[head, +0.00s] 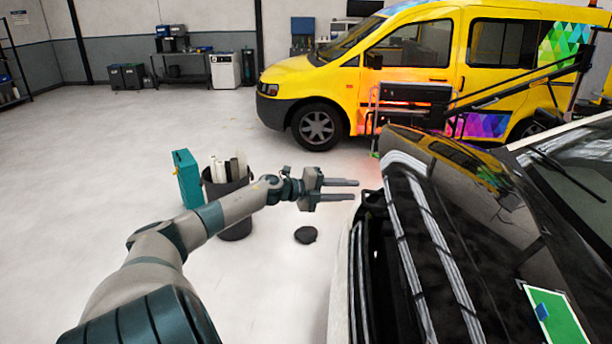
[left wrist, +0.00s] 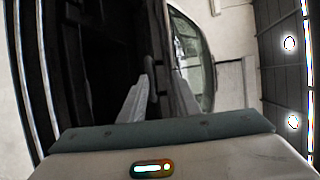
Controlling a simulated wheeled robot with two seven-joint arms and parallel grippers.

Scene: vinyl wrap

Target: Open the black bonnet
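The black bonnet (head: 470,230) is on the car at the right of the head view. It is glossy and reflects the yellow van. A dark gap (head: 376,250) shows along its front edge, so it looks partly raised; how far I cannot tell. My left gripper (head: 357,190) is just left of the bonnet's front far corner, fingers pointing right toward the gap. The fingers are apart with nothing visible between them, and contact with the bonnet cannot be made out. In the left wrist view the fingers (left wrist: 158,95) reach toward a dark opening. My right gripper is not in view.
A green board (head: 560,322) with a blue block lies on the bonnet. A dark bin (head: 234,220) with rolls and a teal box (head: 187,178) stand behind my left arm. A black lump (head: 306,235) lies on the floor. A yellow van (head: 420,65) stands behind; floor at left is clear.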

